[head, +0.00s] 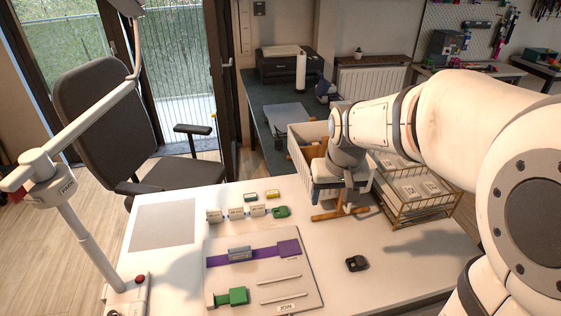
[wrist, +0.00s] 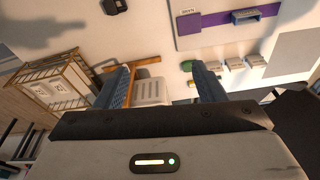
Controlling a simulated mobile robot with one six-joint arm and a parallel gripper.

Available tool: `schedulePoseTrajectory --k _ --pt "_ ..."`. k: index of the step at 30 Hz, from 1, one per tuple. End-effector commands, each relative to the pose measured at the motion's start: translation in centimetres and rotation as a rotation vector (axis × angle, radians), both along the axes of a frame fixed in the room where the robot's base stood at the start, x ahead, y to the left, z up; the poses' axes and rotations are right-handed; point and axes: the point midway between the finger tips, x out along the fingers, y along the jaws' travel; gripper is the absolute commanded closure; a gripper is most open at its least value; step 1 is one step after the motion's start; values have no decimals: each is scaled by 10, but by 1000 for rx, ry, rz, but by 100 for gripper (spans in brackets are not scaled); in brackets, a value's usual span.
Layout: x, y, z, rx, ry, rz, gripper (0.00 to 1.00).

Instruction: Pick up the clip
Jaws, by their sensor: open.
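I cannot tell for certain which object is the clip. A small black device (head: 356,263) lies alone on the white table right of the board; it also shows at the top of the wrist view (wrist: 115,5). A green piece (head: 280,211) sits at the right end of a row of small pale blocks (head: 236,213); it shows near the right finger in the wrist view (wrist: 187,66). Two small pieces, one bluish (head: 250,197) and one yellow (head: 272,194), lie behind the row. My gripper (wrist: 163,85) is open, its blue fingers apart with nothing held between them.
A board (head: 295,262) carries a purple strap (head: 218,260), a grey-blue holder (head: 240,254) and a green block (head: 238,295). A wooden stand (head: 325,217), a white bin (head: 297,137) and a wire basket (head: 412,212) crowd the right rear. A lamp stands left. A grey mat (head: 162,224) is bare.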

Motion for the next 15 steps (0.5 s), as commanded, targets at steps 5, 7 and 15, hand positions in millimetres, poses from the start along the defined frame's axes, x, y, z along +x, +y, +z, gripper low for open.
schedulePoseTrajectory --k 5,7,15 --pt "69 21 -25 -2 28 32 36" --pt "94 30 -39 -3 35 44 36" --pt "177 69 -114 -7 67 89 36"
